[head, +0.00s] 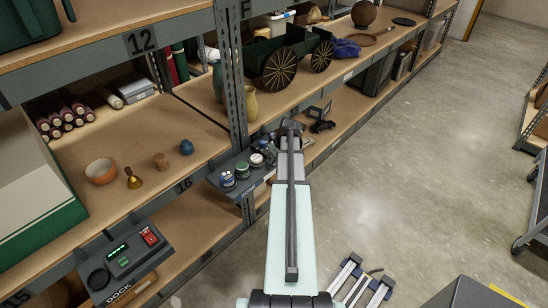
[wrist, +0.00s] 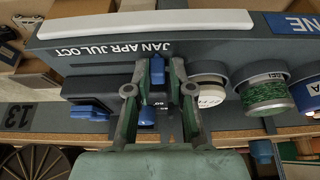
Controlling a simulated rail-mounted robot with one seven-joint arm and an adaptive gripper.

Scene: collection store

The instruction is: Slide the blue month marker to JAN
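A dark panel printed JAN APR JUL OCT (wrist: 145,50) runs across the upper wrist view. Another blue piece (wrist: 146,116) shows lower between the fingers. In the head view my gripper (head: 292,126) is small at the shelf edge, and the marker cannot be made out.
A dark block with a blue part (wrist: 90,112) is at the left. The aisle floor (head: 410,170) is open.

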